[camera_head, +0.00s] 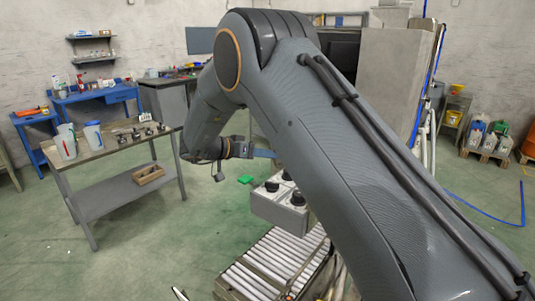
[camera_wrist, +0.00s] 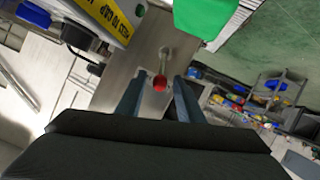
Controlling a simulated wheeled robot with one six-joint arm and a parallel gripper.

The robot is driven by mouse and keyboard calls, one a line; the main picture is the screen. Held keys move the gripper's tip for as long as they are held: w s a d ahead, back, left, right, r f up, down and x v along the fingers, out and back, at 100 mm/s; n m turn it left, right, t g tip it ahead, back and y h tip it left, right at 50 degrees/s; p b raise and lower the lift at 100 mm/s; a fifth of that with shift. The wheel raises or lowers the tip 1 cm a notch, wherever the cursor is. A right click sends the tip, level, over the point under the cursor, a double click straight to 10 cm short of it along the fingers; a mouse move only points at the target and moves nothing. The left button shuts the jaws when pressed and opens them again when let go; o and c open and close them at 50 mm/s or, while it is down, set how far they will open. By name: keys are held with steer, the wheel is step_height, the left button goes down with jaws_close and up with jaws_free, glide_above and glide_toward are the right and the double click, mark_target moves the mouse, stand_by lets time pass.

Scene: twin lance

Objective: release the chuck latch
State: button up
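My gripper (camera_wrist: 160,78) shows in the wrist view as two dark blue-grey fingers, spread apart with nothing held between them. A small red-ended lever (camera_wrist: 160,83) shows in the gap between the fingertips, with a pale stem and round end above it. It may be the chuck latch; I cannot tell for sure. Whether the fingers touch it is unclear, but gaps show on both sides. In the head view my gripper (camera_head: 264,153) is a small blue shape partly hidden behind my large arm. The latch cannot be made out there.
A grey box with black round parts (camera_head: 281,206) stands by a roller conveyor (camera_head: 268,265). A green block (camera_head: 246,180) lies left of it. A table (camera_head: 105,147) with cups stands left, with open floor between.

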jaws_close()
steer(key=shift+r, duration=0.1)
steer(key=shift+s+d+m+t+y+b, duration=0.15)
steer(key=shift+s+d+m+t+y, duration=0.4)
steer(key=shift+m+y, duration=0.3)
steer(key=shift+s+d+m+t+y+b, duration=0.2)
steer(key=shift+s+d+m+t+y, duration=0.2)
steer(key=shift+d+m+y, duration=0.5)
steer(key=shift+s+d+m+t+y+b, duration=0.15)
steer(key=shift+s+d+m+t+y, duration=0.35)
steer(key=shift+m, duration=0.65)
steer(key=shift+a, duration=0.1)
